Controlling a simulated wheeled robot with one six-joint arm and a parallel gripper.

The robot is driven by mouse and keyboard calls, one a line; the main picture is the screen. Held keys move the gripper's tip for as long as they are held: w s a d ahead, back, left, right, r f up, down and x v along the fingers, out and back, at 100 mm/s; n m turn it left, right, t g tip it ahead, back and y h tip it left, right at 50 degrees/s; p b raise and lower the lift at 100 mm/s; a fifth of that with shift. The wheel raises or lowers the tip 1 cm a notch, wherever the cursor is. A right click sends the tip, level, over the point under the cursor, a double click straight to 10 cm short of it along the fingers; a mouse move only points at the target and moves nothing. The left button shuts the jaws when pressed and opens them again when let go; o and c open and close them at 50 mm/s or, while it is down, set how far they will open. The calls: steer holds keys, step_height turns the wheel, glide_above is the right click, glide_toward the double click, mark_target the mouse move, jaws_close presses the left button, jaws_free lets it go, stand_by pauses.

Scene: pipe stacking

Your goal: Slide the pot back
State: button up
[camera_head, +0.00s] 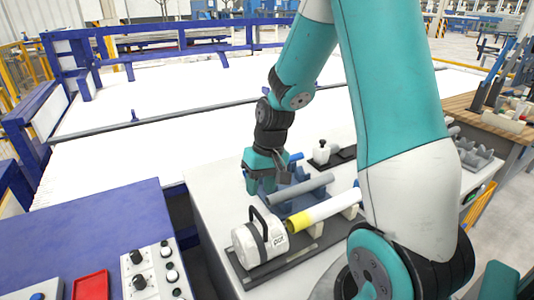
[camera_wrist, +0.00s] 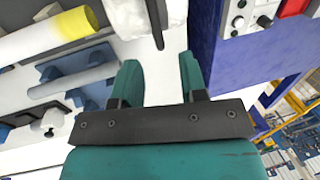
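The pot (camera_head: 258,246) is a white cylinder lying on its side, with a black handle and a printed label. It rests on a dark grey rail plate (camera_head: 300,255) at the front of the white table. In the wrist view part of the pot (camera_wrist: 124,16) shows at the top edge, with its dark handle beside it. My gripper (camera_head: 260,188) is behind the pot, pointing down, apart from it. In the wrist view its two teal fingers (camera_wrist: 158,76) are spread, with only white surface between them.
A white pipe with a yellow end (camera_head: 322,211) lies right of the pot, in front of a grey pipe (camera_head: 303,187) on blue supports. A small white bottle (camera_head: 322,152) stands farther back. A blue panel with knobs (camera_head: 100,235) is at the left, across a gap.

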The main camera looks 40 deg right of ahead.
step_height(320, 180, up, 10)
steer(key=d, duration=0.2)
steer(key=shift+s, duration=0.25)
steer(key=s+a+r+n+y, duration=0.1)
steer(key=s+a+n, duration=0.4)
steer(key=a, duration=0.6)
steer(key=s+a+r+n+y, duration=0.1)
steer(key=s+a+n, duration=0.3)
steer(key=s+a, duration=0.6)
steer(key=shift+s+a+r+n+g, duration=0.15)
steer(key=shift+a+r+n+g, duration=0.2)
steer(key=shift+a+r, duration=0.55)
steer(key=shift+a+f, duration=0.25)
